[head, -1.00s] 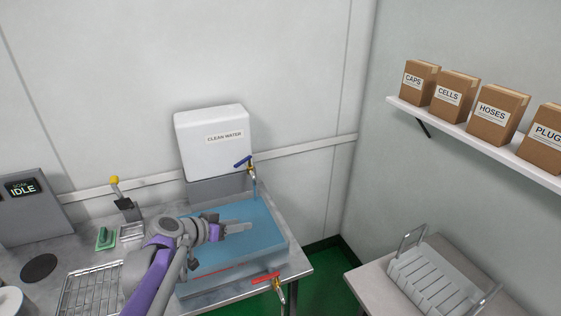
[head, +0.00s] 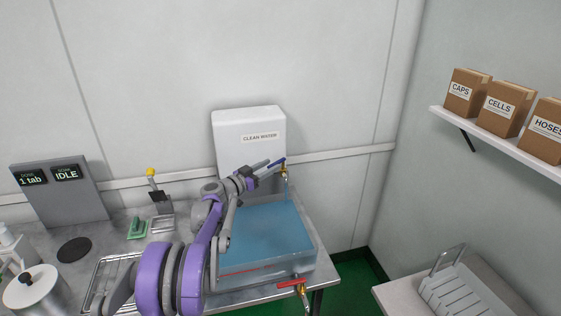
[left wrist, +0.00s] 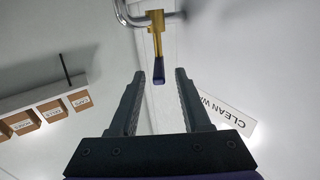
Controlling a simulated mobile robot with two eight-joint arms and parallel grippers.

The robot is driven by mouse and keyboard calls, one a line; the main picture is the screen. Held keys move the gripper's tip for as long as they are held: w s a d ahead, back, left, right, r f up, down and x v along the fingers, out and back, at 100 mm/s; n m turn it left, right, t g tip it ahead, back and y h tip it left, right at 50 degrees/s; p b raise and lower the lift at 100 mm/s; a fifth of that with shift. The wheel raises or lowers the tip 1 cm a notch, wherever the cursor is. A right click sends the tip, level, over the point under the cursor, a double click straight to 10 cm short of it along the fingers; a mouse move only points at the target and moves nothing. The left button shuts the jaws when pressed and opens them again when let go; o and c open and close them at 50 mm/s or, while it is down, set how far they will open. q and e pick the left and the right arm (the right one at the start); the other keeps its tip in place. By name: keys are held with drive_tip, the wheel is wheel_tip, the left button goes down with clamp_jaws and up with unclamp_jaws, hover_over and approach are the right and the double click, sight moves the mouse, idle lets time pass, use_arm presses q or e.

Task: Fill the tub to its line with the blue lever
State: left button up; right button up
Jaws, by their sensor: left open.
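The clear tub (head: 305,262) holds blue water (head: 265,225). A red line (head: 245,269) runs along its front wall, close to the water's front edge; the exact level against it is hard to tell. The blue lever (head: 278,161) sits on a brass tap above the tub's back, and a blue stream (head: 287,192) falls from the tap. My left gripper (head: 266,167) is open at the lever. In the left wrist view, the lever's blue end (left wrist: 161,76) shows between the open fingertips (left wrist: 160,80), with gaps on both sides. My right gripper is out of view.
A white clean water tank (head: 235,123) stands behind the tub. A red lever (head: 291,282) is on a tap at the tub's front. A rack (head: 465,298) stands at right.

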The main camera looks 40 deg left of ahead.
sight(279, 160)
use_arm(q)
drive_tip(key=w, duration=0.5)
drive_tip(key=shift+w+d, duration=0.1)
drive_tip(key=shift+d, duration=0.25)
clamp_jaws()
idle(1.1)
